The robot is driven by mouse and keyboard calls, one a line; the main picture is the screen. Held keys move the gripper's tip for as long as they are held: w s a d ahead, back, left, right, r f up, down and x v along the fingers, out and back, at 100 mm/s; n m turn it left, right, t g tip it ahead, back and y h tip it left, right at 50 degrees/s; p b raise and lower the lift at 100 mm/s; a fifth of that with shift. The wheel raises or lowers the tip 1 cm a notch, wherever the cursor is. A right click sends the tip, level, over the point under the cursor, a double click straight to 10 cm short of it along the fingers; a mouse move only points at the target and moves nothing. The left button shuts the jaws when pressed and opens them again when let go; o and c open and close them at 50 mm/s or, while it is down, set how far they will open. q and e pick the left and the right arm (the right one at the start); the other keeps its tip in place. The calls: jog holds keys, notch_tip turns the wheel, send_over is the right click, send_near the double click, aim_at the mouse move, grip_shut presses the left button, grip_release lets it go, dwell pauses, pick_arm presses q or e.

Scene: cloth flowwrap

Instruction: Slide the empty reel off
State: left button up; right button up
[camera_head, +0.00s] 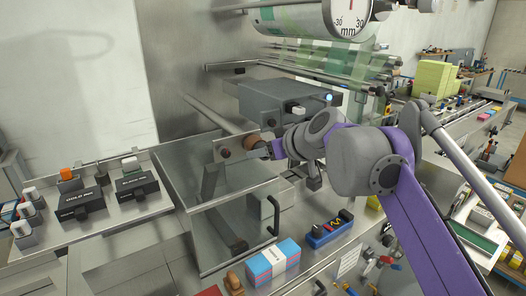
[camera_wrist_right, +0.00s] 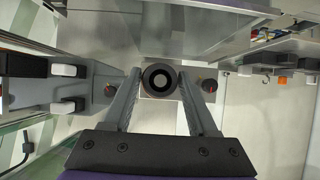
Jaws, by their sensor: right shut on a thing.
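In the head view my right gripper (camera_head: 262,148) is at the near end of a grey bar (camera_head: 215,112) that runs out from the metal wall. A small brown piece (camera_head: 252,142) shows there, partly covered by the gripper. How far the reel sits on the bar cannot be told. My left gripper is not in view.
A grey box unit (camera_head: 275,100) stands just behind the gripper. A large roll with green film (camera_head: 295,22) hangs above. A clear guard with a handle (camera_head: 235,215) is below. A blue-and-pink pack (camera_head: 272,262) and a blue tool (camera_head: 330,228) lie in front. Switch boxes (camera_head: 82,203) stand left.

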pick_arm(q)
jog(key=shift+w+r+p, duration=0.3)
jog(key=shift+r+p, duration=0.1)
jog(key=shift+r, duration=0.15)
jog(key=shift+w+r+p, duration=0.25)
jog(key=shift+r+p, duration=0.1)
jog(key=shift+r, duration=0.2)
pick_arm(e)
jog(key=s+d, duration=0.5)
jog(key=s, duration=0.3)
jog(key=shift+d, duration=0.4)
dwell(0.4)
